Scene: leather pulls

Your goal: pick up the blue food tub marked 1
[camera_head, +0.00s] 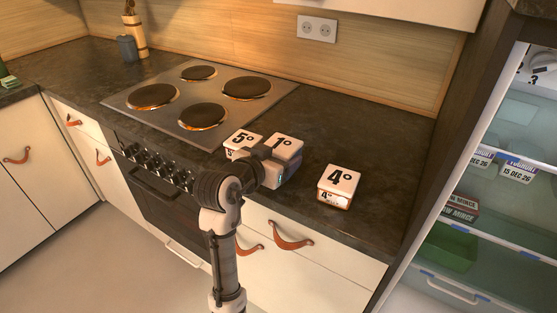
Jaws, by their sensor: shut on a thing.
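The food tub marked 1 (284,147) has a white lid with a black numeral and sits at the right of the stove, near the front of the dark worktop. Its side walls are mostly hidden, so little of its blue shows. My gripper (267,158) reaches it from the front left and is shut on it. The fingertips are partly hidden by my wrist. I cannot tell whether the tub is clear of the worktop.
A tub marked 5 (243,140) stands close on the left of tub 1. A tub marked 4 (340,182) stands apart to the right. The stove (190,100) lies behind left. An open fridge (490,200) is at the right. The worktop behind the tubs (350,125) is clear.

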